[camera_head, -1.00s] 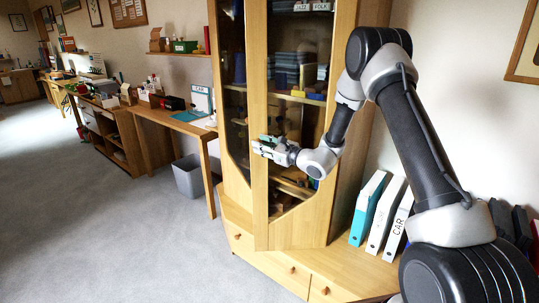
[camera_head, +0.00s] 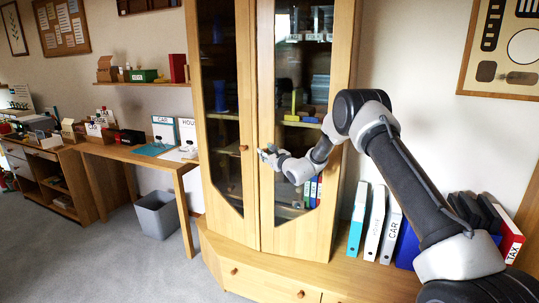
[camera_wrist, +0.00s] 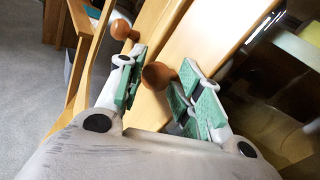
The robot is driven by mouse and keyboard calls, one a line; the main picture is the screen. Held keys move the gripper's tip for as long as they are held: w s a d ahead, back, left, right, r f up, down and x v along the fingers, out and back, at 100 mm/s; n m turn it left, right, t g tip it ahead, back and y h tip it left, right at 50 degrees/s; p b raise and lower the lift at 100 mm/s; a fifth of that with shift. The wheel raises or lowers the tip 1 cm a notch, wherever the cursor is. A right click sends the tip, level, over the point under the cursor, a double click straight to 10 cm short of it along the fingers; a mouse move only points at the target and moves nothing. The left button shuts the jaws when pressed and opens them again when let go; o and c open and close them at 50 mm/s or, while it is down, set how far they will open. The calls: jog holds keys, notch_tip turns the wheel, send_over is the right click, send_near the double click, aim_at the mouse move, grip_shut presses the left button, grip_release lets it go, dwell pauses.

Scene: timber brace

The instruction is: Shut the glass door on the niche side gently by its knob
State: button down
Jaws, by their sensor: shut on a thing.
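The cabinet's right glass door (camera_head: 266,80) has a wooden frame and dark glass. Its edge lies along the left glass door (camera_head: 249,80), almost flush; I cannot tell whether a small gap is left. My gripper (camera_head: 266,155) is at the right door's inner stile. In the wrist view, the green-padded fingers of my gripper (camera_wrist: 162,84) are shut on the right door's round brown knob (camera_wrist: 157,75). The fingers hide that knob in the head view. The left door's knob (camera_head: 242,148) is free, and shows beyond the left finger in the wrist view (camera_wrist: 121,29).
Below the doors is a wooden ledge with drawers (camera_head: 255,278). Several binders (camera_head: 375,222) stand on it to the right. A desk (camera_head: 135,151) and a grey bin (camera_head: 157,215) are at the left. The carpet in front is clear.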

jog(key=c, duration=2.2)
grip_release()
jog(key=shift+w+a+r, duration=0.25)
jog(key=shift+w+a, duration=0.45)
jog(key=shift+w, duration=0.1)
jog(key=o, duration=1.1)
jog(key=shift+c, duration=0.2)
jog(key=shift+o, duration=0.2)
jog(key=shift+a+f, duration=0.1)
jog(key=shift+a, duration=0.05)
jog(key=shift+d, duration=0.2)
jog(key=shift+s+d, duration=0.2)
jog(key=shift+s, duration=0.15)
jog(key=v, duration=1.1)
jog(key=shift+f, duration=0.15)
